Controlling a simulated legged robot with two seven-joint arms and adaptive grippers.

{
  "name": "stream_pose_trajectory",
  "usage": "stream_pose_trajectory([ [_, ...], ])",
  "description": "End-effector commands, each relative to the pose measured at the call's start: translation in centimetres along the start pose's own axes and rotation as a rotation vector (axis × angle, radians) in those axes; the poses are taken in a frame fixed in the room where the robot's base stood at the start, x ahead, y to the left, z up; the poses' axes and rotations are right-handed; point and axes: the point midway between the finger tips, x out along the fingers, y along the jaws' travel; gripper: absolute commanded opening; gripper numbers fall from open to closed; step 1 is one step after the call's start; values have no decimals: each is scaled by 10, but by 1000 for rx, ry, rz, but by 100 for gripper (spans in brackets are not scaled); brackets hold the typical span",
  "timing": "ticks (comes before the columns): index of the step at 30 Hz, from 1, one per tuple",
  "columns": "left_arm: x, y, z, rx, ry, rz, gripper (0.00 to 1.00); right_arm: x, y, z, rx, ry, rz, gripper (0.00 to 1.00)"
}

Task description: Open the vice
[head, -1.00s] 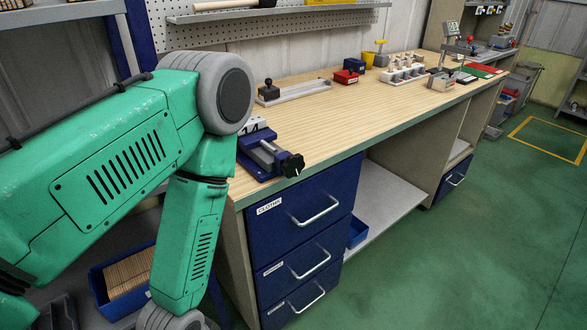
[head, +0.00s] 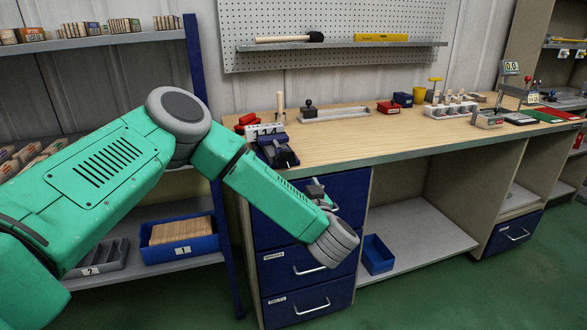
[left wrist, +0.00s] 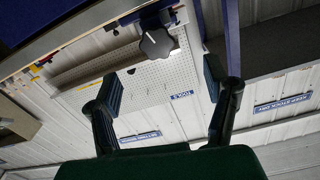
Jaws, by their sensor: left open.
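In the head view my left gripper (head: 319,190) is small and partly hidden behind my wrist, in front of the drawers, below and right of the vice. My right gripper is not in view.
The workbench (head: 400,139) has a clear middle; a black-knobbed tool, red and blue boxes and a scale stand along its back. Blue drawers (head: 290,310) are below the vice. A shelf unit with a blue post (head: 203,90) stands left. Green floor is free in front.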

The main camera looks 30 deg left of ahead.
Motion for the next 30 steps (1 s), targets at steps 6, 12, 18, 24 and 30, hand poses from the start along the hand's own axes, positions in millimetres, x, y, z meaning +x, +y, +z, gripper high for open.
stream_pose_trajectory([
  [6,2,12,-2,10,6,-2,70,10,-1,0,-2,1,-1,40],
  [12,30,18,-13,18,26,-7,70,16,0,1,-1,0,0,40],
  [18,79,13,-10,12,18,-5,70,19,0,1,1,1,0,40],
  [24,115,7,-6,8,12,-3,70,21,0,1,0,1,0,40],
  [30,120,12,-10,13,17,-1,70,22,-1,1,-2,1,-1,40],
])
